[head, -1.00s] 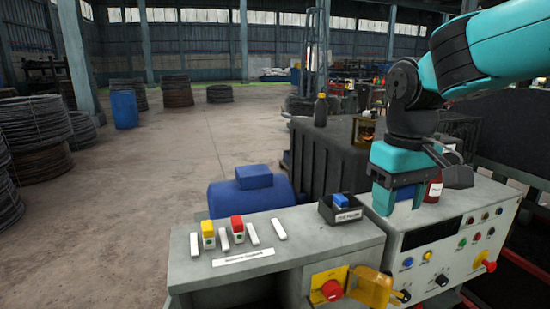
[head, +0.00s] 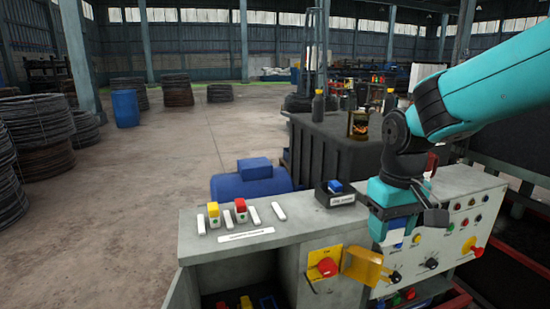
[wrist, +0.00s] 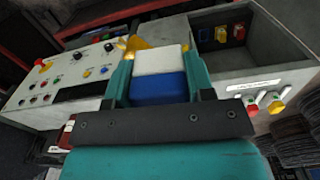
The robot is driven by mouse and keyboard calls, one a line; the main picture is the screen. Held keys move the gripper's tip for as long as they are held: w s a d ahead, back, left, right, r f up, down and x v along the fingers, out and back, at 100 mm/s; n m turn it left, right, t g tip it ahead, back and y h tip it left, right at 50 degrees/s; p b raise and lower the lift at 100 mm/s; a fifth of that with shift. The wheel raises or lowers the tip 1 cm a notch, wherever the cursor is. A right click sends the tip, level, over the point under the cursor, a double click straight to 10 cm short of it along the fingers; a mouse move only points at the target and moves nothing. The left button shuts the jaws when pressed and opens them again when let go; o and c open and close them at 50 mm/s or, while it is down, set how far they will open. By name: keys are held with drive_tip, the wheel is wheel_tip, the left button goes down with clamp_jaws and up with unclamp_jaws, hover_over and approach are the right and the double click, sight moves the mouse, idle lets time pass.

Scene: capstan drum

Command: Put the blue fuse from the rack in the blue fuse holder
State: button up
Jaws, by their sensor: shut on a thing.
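My gripper (head: 394,238) is shut on the blue fuse, which has a blue part and a white part. In the wrist view the fuse (wrist: 160,88) sits between the two teal fingers. In the head view it hangs in front of the cabinet, right of the yellow lever. The open compartment low in the cabinet holds a row of coloured holders; the rightmost looks blue (head: 268,303), cut by the picture's lower edge. The rack (head: 245,237) on the cabinet top holds a yellow and a red fuse beside white slots.
A black tray (head: 341,200) with another blue piece stands on the cabinet top. The control panel (head: 455,225) is to the right.

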drive_tip(key=s+d+f+m+b, duration=0.1)
drive_tip(key=d+f, duration=0.2)
drive_tip(key=f, duration=0.7)
drive_tip(key=s+d+f+m+b, duration=0.1)
drive_tip(key=d+f, duration=0.1)
drive_tip(key=f, duration=0.8)
drive_tip(key=s+d+f+b, duration=0.1)
drive_tip(key=d+f, duration=0.2)
drive_tip(key=f, duration=0.8)
drive_tip(key=shift+s+d+m+b, duration=0.15)
drive_tip(key=shift+d+m+b, duration=0.2)
drive_tip(key=shift+m, duration=0.05)
